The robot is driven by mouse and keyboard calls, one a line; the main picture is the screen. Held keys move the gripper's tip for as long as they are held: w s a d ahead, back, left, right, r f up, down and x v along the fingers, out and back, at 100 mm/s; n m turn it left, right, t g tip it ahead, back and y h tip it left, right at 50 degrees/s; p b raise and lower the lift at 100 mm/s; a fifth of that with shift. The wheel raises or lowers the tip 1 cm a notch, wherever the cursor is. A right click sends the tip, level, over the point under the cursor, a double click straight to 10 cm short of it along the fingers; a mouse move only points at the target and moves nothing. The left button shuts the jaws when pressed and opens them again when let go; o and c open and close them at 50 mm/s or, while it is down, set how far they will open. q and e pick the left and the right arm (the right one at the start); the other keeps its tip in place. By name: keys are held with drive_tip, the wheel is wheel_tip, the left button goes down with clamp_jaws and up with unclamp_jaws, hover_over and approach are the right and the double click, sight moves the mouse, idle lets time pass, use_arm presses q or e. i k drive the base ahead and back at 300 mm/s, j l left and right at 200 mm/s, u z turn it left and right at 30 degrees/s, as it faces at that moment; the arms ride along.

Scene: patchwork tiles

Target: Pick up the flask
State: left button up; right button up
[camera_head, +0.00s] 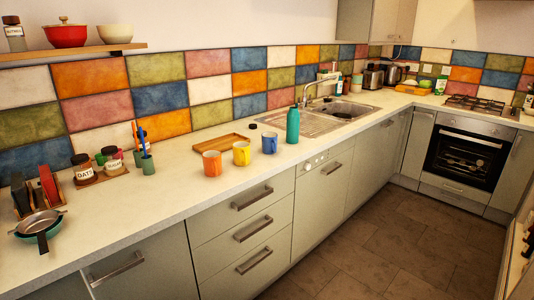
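A teal flask (293,125) stands upright on the pale countertop (190,190), near the front edge of the sink's drainboard. A small dark round item (253,126) lies on the counter to its left. Neither of my grippers shows in the head view, so nothing of mine is seen touching the flask.
A blue mug (270,143), a yellow mug (241,153) and an orange mug (212,163) stand left of the flask. A wooden tray (224,142) lies behind them. The steel sink (340,109) is behind and right. Floor (400,240) before the cabinets is clear.

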sight(293, 125)
drive_tip(key=i+l+u, duration=0.35)
drive_tip(key=i+l, duration=0.45)
